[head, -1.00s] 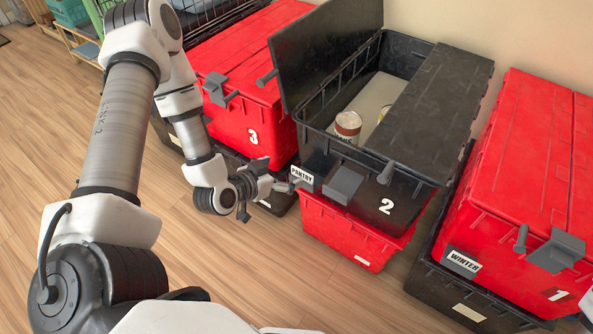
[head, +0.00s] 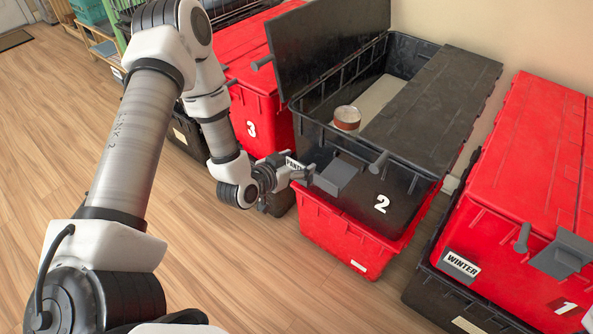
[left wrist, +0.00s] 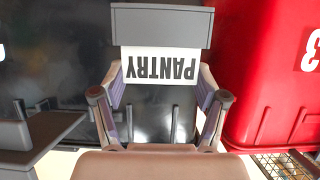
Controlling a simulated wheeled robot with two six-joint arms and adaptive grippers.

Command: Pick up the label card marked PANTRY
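The white label card marked PANTRY (head: 294,165) is at the front left of the black tote number 2 (head: 400,205). In the left wrist view the card (left wrist: 160,67) appears upside down, its edge against a grey bar (left wrist: 161,25). My left gripper (head: 305,174) is at the card, partly covering it in the head view. Its fingers (left wrist: 160,92) are apart, one on each side of the card, with very narrow gaps; contact is not clear. My right gripper is not in view.
A grey handle plate (head: 336,177) sticks out beside the card. Floor in front is clear.

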